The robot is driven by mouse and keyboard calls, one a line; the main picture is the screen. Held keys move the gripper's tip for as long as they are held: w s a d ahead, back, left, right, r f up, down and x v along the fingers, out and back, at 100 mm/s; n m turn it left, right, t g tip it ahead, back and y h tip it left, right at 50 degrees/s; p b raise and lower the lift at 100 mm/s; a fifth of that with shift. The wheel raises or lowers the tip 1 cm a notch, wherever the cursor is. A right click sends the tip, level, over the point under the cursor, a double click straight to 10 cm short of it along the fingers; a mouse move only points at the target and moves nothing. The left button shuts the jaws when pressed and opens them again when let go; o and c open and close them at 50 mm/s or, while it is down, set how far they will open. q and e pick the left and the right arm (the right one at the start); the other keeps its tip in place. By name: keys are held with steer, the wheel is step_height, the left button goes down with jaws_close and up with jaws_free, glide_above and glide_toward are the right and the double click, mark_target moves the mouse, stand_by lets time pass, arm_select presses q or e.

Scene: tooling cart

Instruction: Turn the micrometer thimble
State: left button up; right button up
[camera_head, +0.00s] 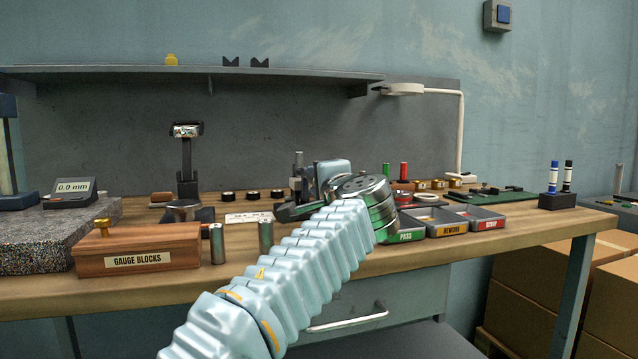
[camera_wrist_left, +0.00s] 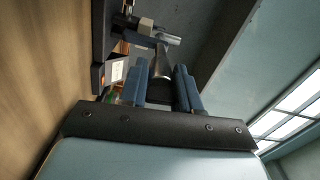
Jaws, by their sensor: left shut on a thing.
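In the left wrist view, the two blue fingers of my left gripper (camera_wrist_left: 160,82) are closed around a tapered metal piece, the micrometer thimble (camera_wrist_left: 161,64). Its near end is dark between the fingers. Beyond it, a silver barrel and grey block of the micrometer (camera_wrist_left: 146,27) show at the top. In the head view, my left arm reaches over the bench from below, and its wrist hides most of the gripper and the micrometer. The thimble's markings cannot be read in either view. My right gripper is in neither view.
A wooden gauge block box (camera_head: 150,246) and a granite plate (camera_head: 50,226) are at the left. Labelled trays (camera_head: 432,231) are right of my wrist. A lamp (camera_head: 461,130) and marker holder (camera_head: 563,201) stand farther right.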

arm_select(q)
steer(key=shift+f, duration=0.1)
steer(key=o, duration=1.1)
steer(key=shift+c, duration=0.2)
steer(key=b+v, duration=0.2)
steer(key=v, duration=1.1)
steer(key=shift+s+b, duration=0.35)
steer(key=shift+b, duration=0.05)
steer(key=shift+d, duration=0.2)
